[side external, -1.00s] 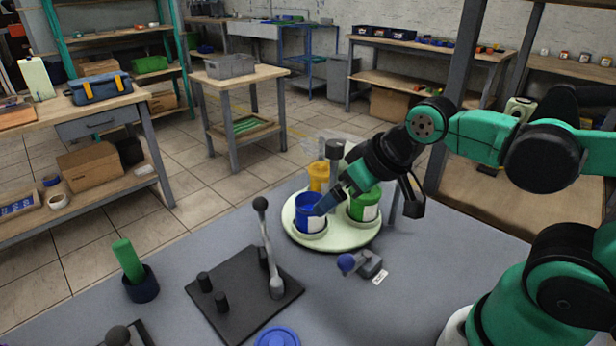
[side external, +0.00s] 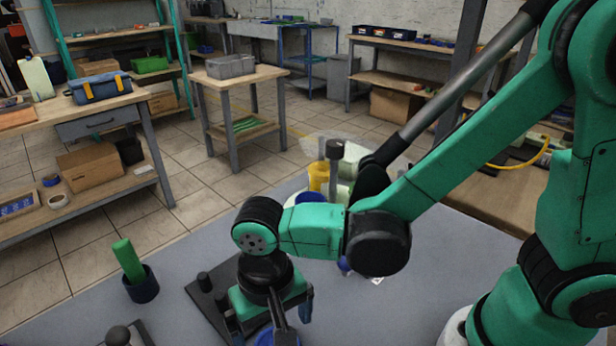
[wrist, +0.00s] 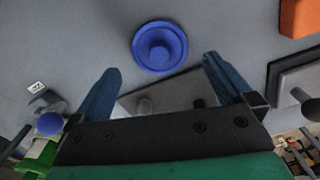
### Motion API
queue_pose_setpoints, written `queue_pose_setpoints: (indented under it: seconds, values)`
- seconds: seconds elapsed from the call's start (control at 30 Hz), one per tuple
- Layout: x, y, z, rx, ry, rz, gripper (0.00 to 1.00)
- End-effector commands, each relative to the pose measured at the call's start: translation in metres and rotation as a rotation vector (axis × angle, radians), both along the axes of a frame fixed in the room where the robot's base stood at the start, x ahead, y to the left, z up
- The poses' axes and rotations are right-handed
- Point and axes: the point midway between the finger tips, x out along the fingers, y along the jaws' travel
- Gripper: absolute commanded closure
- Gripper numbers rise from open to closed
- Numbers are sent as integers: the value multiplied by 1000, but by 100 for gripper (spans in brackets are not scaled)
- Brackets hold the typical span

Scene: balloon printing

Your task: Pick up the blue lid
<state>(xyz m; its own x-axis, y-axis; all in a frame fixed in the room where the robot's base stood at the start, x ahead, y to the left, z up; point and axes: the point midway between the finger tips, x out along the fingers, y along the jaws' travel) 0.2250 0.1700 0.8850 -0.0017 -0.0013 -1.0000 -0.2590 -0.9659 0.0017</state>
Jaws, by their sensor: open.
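The blue lid (wrist: 172,58) lies on the grey table, a round disc with a raised knob in its middle. In the wrist view it sits ahead of my gripper (wrist: 160,85), roughly centred between the two blue fingertips and a little beyond them. The fingers are spread wide with nothing between them. In the side view my gripper (side external: 278,325) hangs low over the front of the table. There the blue lid (side external: 264,336) shows only in part at the bottom edge, behind my gripper.
A black plate with pegs (side external: 205,292) lies beside my gripper. The turntable with cups is mostly hidden by my arm, with the yellow cup (side external: 318,176) showing. An orange block (wrist: 300,18) is at upper right.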

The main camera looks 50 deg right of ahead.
Motion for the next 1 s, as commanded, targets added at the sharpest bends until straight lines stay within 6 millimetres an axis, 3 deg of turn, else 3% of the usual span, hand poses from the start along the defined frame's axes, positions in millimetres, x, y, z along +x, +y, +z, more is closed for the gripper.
queue_pose_setpoints:
  seconds: [0.3, 0.67, 0.73, 0.9, 1.0]
  values:
    - [1, 0, -32, 2, -1, 1, 0]
    - [0, -1, -38, 2, -1, 1, 0]
    - [0, -1, -37, 2, -1, 1, 11]
    - [0, -1, -37, 2, -1, 1, 60]
    - [0, -1, -37, 2, -1, 1, 64]
